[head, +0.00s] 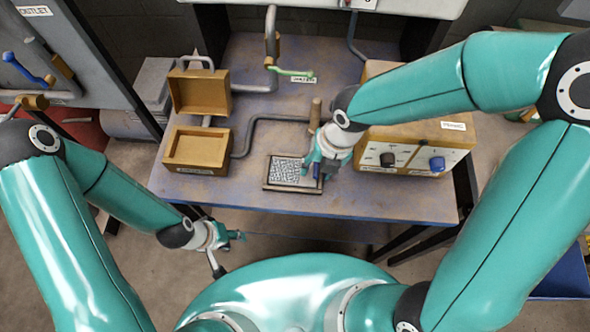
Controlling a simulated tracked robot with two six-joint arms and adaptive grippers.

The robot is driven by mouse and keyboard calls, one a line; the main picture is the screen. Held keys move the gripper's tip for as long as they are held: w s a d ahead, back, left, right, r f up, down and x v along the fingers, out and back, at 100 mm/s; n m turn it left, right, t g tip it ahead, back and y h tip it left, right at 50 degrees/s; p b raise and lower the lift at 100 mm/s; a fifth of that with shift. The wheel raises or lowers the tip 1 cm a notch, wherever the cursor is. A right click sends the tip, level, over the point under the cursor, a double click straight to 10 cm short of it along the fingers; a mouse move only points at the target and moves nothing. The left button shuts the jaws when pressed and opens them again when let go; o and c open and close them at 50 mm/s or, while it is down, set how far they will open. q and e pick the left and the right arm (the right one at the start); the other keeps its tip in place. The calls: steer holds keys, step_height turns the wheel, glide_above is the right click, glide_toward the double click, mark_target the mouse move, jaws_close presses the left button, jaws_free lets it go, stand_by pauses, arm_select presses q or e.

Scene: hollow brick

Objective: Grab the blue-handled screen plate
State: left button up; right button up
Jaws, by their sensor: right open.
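A flat plate with a grey speckled mesh (287,170) and a dark rim lies on the blue-brown table. A small dark blue piece (316,170) shows at its right side, under my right gripper; I cannot tell whether it is the plate's handle. My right gripper (318,172) is open, pointing down at the plate's right edge, and partly hides that area. Contact cannot be made out. My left gripper (236,237) hangs in front of the table's near edge, away from the plate; its finger opening is too small to tell.
An open yellow-brown box (195,170) with a raised lid (200,93) stands left of the plate. A control box with knobs (408,158) stands to the right. Pipes and a green-handled valve (293,72) are behind. The table's front strip (300,204) is clear.

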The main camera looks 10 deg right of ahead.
jaws_close()
stand_by(0.3)
steer(key=shift+r, duration=0.1)
